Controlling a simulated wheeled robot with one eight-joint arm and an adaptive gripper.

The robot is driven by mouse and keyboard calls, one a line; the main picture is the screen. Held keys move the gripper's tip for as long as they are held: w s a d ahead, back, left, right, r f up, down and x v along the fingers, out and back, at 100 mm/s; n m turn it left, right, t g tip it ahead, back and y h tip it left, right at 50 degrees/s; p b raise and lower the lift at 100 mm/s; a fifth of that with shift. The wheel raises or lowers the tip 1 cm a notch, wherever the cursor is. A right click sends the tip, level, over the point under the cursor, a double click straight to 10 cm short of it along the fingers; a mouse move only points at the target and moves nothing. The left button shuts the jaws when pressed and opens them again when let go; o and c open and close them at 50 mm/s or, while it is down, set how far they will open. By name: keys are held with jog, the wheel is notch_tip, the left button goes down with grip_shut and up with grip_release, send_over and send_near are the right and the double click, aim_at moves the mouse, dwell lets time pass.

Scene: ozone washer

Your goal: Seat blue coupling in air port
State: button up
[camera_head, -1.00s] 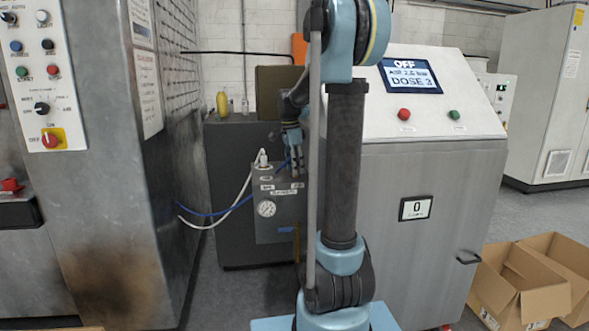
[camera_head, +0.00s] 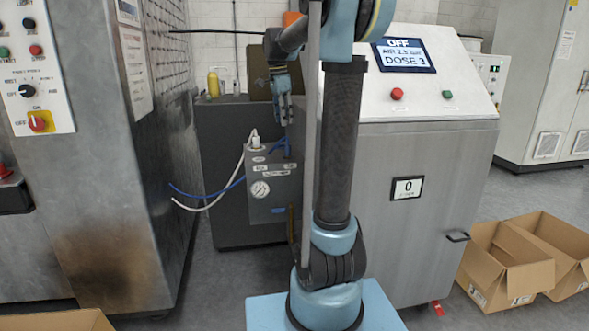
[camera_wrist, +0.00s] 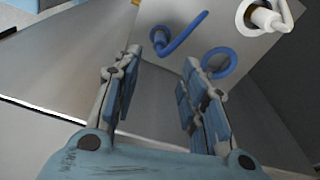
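The grey dispenser box (camera_head: 277,184) with a round gauge stands left of my arm in the head view. A white coupling (camera_head: 254,142) with a white hose sits at its top left and also shows in the wrist view (camera_wrist: 265,18). The blue coupling with its hose (camera_wrist: 180,36) shows at the box top in the wrist view, bent, beside a blue ring (camera_wrist: 233,62). I cannot tell whether the coupling is seated. My gripper (camera_head: 285,120) is above the box; in the wrist view its fingers (camera_wrist: 162,60) are apart with nothing between them. A finger partly hides the blue ring.
A metal cabinet (camera_head: 100,170) with a control panel stands at left. A console (camera_head: 415,210) reading OFF and DOSE 3 stands right of my arm. Cardboard boxes (camera_head: 510,265) lie on the floor at right. A dark cabinet (camera_head: 230,180) stands behind the dispenser box.

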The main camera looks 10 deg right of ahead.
jog(key=s+d+f+n+t, duration=0.1)
jog(key=s+f+n, duration=0.35)
jog(key=s, duration=0.55)
jog(key=s+d+f+n, duration=0.1)
jog(key=s+f+n, duration=0.4)
jog(key=s, duration=0.5)
jog(key=s+f+n+t+y, duration=0.1)
jog(key=s+f+n, duration=0.5)
jog(key=s+f, duration=0.8)
notch_tip(320, 180, down, 3)
jog(key=shift+s+a, duration=0.25)
jog(key=shift+a, duration=0.15)
jog(key=shift+n, duration=0.25)
